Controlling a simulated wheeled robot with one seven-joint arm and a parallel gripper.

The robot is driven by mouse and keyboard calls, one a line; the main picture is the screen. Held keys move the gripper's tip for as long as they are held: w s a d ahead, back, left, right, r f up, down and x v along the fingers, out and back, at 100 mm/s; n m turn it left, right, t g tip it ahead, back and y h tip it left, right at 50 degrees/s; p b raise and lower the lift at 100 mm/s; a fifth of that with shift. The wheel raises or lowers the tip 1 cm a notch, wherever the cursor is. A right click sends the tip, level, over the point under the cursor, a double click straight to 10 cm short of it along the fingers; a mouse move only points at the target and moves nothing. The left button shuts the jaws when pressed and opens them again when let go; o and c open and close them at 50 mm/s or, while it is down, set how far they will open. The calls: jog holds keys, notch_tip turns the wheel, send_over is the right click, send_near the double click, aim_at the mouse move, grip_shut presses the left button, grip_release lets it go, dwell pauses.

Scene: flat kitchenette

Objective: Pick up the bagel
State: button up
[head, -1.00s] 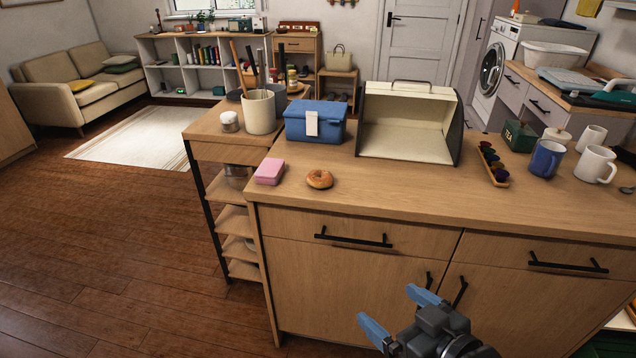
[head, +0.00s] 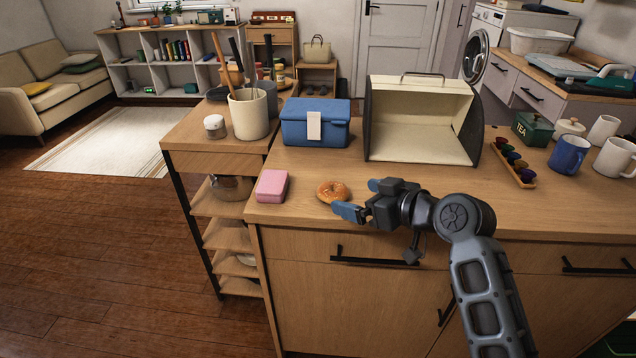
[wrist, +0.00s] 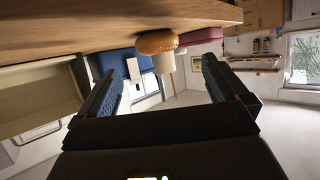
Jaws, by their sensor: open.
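The bagel (head: 332,191) is a golden-brown ring lying flat on the wooden counter near its front edge. It also shows in the wrist view (wrist: 158,42), ahead of and between the fingers, which do not touch it. My gripper (head: 361,198) is open and empty, just to the right of the bagel at about counter height, with its blue fingertips pointing left toward it. In the wrist view my gripper (wrist: 160,78) has its two fingers spread wide on either side.
A pink block (head: 271,186) lies left of the bagel. Behind stand a blue box (head: 298,133) and an open cream bread box (head: 420,140). A utensil crock (head: 248,116) is at the left. A tray of pods (head: 513,163) and mugs (head: 569,155) stand at the right.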

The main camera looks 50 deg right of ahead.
aim_at(338, 190)
jog(key=shift+x, duration=0.8)
jog(key=shift+p+x, duration=0.8)
jog(key=shift+x, duration=2.25)
jog(key=shift+d+r, duration=0.1)
jog(key=shift+d, duration=0.1)
jog(key=c, duration=0.7)
